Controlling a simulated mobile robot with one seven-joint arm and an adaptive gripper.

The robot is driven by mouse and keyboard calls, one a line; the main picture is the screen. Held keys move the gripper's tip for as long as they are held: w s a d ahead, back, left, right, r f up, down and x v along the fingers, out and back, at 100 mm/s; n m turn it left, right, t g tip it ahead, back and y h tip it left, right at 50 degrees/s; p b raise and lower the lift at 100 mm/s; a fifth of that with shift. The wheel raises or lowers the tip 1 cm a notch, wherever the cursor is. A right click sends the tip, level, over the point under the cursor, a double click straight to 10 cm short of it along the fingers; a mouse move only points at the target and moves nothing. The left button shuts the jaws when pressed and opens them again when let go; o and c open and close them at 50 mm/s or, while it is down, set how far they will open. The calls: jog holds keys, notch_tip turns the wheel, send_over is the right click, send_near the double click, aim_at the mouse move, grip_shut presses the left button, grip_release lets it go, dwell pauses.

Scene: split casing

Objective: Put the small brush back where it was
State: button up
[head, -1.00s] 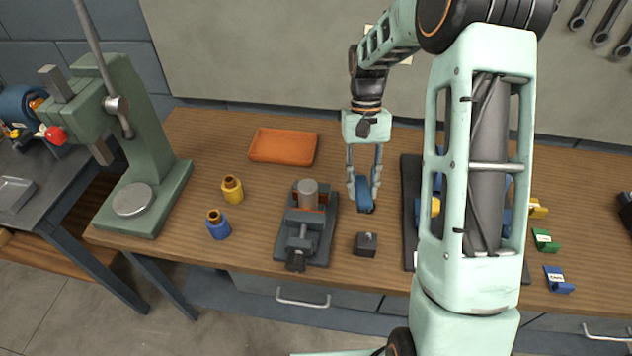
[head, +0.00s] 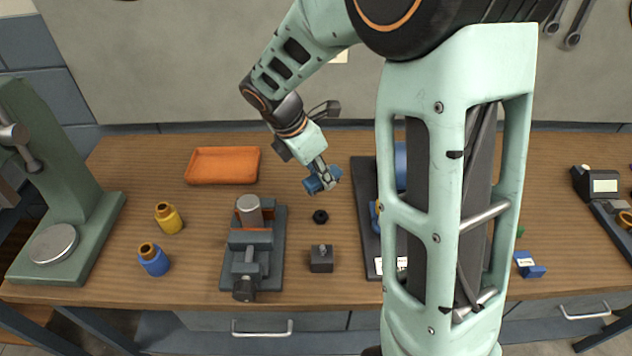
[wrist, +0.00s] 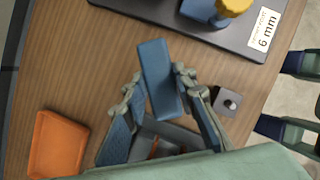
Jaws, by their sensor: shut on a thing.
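My gripper (head: 327,177) is shut on a blue oblong piece (head: 314,185) and holds it above the middle of the bench, left of the dark mat. In the wrist view the blue piece (wrist: 155,70) is a flat-faced rectangular block between the two fingertips (wrist: 158,88), jutting out beyond them. No bristles show on it, so I cannot tell whether it is the small brush. No other brush shows in either view. A small black ring-like part (head: 320,216) lies on the wood just below the gripper in the head view.
A vise with a grey cylinder (head: 245,262) and a dark knobbed block (head: 321,262) stand at the front. An orange tray (head: 190,176) lies behind. The dark mat (head: 364,240), labelled 6 mm in the wrist view (wrist: 265,28), is partly hidden by my arm.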

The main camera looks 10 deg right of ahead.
jog(key=n, duration=0.2)
jog(key=n+t+y+b, duration=0.1)
jog(key=n, duration=0.1)
jog(key=shift+w+t, duration=0.3)
jog(key=shift+w, duration=0.1)
jog(key=shift+w+n+y+b, duration=0.25)
jog(key=shift+n+y+b, duration=0.1)
jog(key=shift+n, duration=0.95)
jog(key=w+f, duration=0.3)
jog(key=w, duration=0.1)
jog(key=w+f, duration=0.3)
jog(key=w, duration=0.2)
jog(key=w+d+f, duration=0.1)
jog(key=w+f, duration=0.2)
jog(key=w, duration=0.1)
jog(key=shift+w, duration=0.15)
jog(key=shift+w+f, duration=0.25)
jog(key=shift+f, duration=1.65)
jog(key=shift+f, duration=0.1)
jog(key=o, duration=1.1)
